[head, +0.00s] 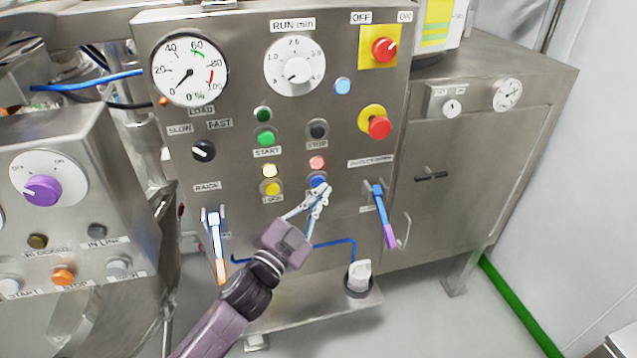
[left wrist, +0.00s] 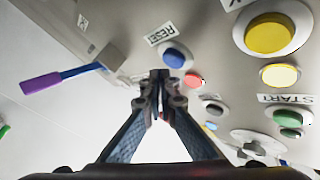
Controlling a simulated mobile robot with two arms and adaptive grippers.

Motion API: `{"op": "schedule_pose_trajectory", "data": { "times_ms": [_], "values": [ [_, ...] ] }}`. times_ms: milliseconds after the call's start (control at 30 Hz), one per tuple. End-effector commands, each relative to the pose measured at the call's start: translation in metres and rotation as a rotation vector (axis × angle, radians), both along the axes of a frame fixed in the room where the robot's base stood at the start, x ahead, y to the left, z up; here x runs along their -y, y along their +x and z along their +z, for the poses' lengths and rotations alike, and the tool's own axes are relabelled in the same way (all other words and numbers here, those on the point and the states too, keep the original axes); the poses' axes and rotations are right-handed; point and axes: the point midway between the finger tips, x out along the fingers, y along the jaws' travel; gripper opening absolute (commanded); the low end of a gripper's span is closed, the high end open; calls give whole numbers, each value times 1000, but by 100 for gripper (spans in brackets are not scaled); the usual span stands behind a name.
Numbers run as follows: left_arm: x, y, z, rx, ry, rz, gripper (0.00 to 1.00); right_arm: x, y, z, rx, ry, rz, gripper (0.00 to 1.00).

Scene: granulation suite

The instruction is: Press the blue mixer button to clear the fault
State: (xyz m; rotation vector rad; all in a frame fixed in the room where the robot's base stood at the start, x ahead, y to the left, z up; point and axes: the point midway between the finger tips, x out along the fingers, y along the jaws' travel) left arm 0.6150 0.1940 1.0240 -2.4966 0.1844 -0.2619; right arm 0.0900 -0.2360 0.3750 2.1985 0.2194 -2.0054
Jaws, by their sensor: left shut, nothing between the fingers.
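The blue button (head: 317,180) is on the steel mixer panel (head: 225,150), under a lit pink-red lamp (head: 317,162) and right of a yellow button (head: 272,188). My left gripper (head: 323,190) is shut and empty, its tips in front of the panel at the lower edge of the blue button and partly covering it. In the left wrist view the blue button (left wrist: 174,57) is beside a RESET label (left wrist: 160,33). The closed fingertips (left wrist: 160,74) point just beside it; I cannot tell whether they touch. My right gripper is not in view.
A red emergency knob (head: 379,126) is up and right. Lever handles stand out on the left (head: 216,245) and right (head: 381,215) of the panel. A green START button (head: 266,139) and black STOP button (head: 317,129) are above. A purple-knobbed console (head: 80,145) is at left.

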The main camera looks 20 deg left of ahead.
Motion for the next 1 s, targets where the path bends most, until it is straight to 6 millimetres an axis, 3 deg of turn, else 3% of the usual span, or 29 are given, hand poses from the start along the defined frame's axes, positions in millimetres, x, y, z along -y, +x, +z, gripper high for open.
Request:
{"op": "schedule_pose_trajectory", "data": {
  "times_ms": [1000],
  "values": [
    [-5, 7, 0, 0, 0, 0, 0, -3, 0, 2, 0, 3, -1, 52]
  ]
}}
